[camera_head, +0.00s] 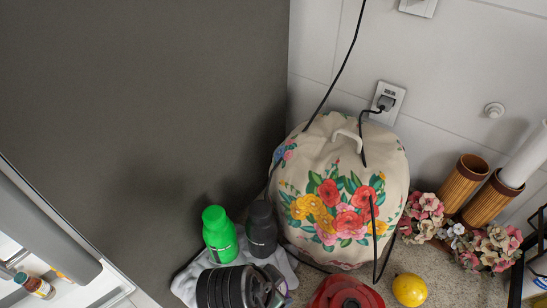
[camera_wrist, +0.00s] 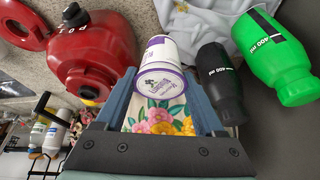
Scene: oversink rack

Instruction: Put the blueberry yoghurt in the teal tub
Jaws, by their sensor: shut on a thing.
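The blueberry yoghurt (camera_wrist: 158,52) is a white cup with a purple rim and print. In the wrist view its round end faces the camera. My gripper (camera_wrist: 161,72) is shut on it, with one blue finger on each side. In the head view I cannot make out the yoghurt or the fingers. The teal tub is not seen in either view.
A flowered cover (camera_head: 340,195) stands against the tiled wall. Green (camera_head: 219,235) and dark (camera_head: 261,228) bottles stand left of it on a cloth (camera_head: 187,280). A red container (camera_head: 345,293), a lemon (camera_head: 409,290) and flowers (camera_head: 490,247) are nearby.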

